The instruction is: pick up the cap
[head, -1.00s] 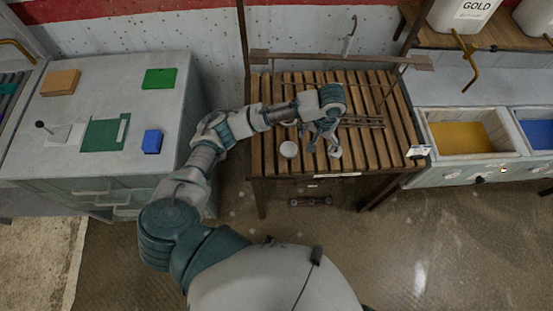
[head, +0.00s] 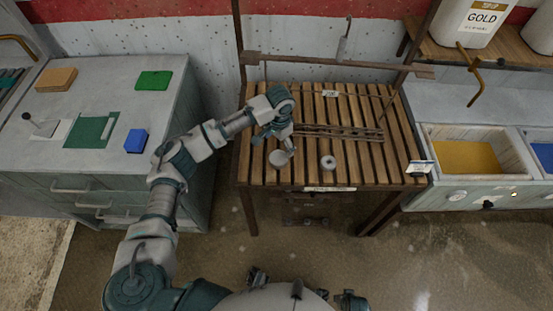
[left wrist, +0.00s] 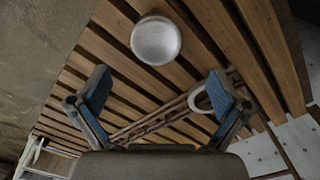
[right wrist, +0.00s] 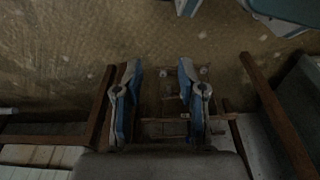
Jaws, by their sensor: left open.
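A round, pale, smooth-topped piece that looks like the cap (head: 280,158) sits on the slatted wooden table (head: 397,150). The cap (left wrist: 156,40) also shows in the left wrist view, beyond my fingertips. A ring-shaped pale piece (head: 328,162) stands to its right; a pale ring (left wrist: 200,98) shows partly behind the right-hand finger in the left wrist view. My left gripper (left wrist: 159,85) is open and empty, above the slats close to the cap. My right gripper (right wrist: 160,68) is open and empty in its wrist view, over the floor.
A dark metal rail (head: 345,134) lies across the slats behind the cap. Brown posts and a crossbar (head: 345,63) frame the table. A grey cabinet (head: 70,170) with coloured blocks stands left; a bin with yellow contents (head: 465,157) stands right.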

